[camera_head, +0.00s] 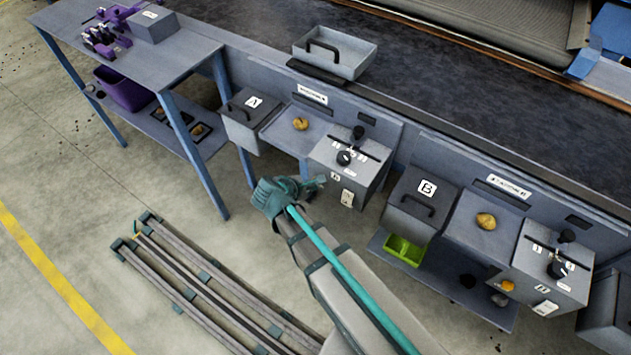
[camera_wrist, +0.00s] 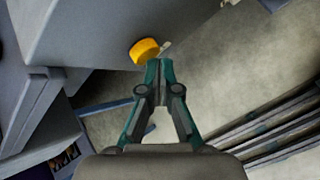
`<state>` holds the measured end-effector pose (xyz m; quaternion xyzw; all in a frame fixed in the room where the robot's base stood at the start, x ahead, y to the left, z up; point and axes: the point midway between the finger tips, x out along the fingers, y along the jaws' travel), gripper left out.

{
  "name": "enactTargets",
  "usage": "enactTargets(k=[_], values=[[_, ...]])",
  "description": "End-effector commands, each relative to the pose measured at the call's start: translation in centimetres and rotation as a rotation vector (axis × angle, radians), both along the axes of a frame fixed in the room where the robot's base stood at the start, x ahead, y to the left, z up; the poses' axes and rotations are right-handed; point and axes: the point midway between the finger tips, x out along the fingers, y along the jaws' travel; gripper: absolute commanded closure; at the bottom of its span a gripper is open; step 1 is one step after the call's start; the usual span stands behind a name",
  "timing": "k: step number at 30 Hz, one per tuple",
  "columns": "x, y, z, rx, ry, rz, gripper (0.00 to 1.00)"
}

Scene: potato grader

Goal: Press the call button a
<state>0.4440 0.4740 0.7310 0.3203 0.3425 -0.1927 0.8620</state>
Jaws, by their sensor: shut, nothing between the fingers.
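A round yellow button (camera_wrist: 145,50) sticks out from a grey panel in the wrist view; I take it for call button a. My gripper (camera_wrist: 160,64) is shut and empty, its teal fingertips close beside the button's lower right. I cannot tell whether they touch. In the head view my gripper (camera_head: 320,181) is at the lower left of station A's control box (camera_head: 345,158), which has a black knob on top. The button cannot be made out in the head view. A lidded bin marked A (camera_head: 243,118) stands left of station A.
Station B's control box (camera_head: 545,265) and bin marked B (camera_head: 420,205) stand to the right. A blue-legged table (camera_head: 170,62) is at upper left. Grey rails (camera_head: 205,290) lie on the floor. A potato (camera_head: 300,123) rests on station A's tray. Open floor lies to the left.

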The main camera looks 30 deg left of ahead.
Motion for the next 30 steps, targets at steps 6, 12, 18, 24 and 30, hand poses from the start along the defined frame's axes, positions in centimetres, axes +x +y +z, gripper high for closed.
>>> enactTargets(k=[6, 12, 18, 24, 30], values=[[0.0, 0.0, 0.0, 0.0, 0.0, 0.0, 1.0], [0.01, 0.01, 0.0, 0.0, 0.0, 0.0, 1.0], [0.25, 0.01, 0.02, 0.0, 0.0, 0.0, 1.0], [0.88, -0.04, 0.02, 0.001, 0.0, -0.001, 1.0], [0.95, -0.07, -0.01, -0.001, -0.001, 0.0, 1.0]])
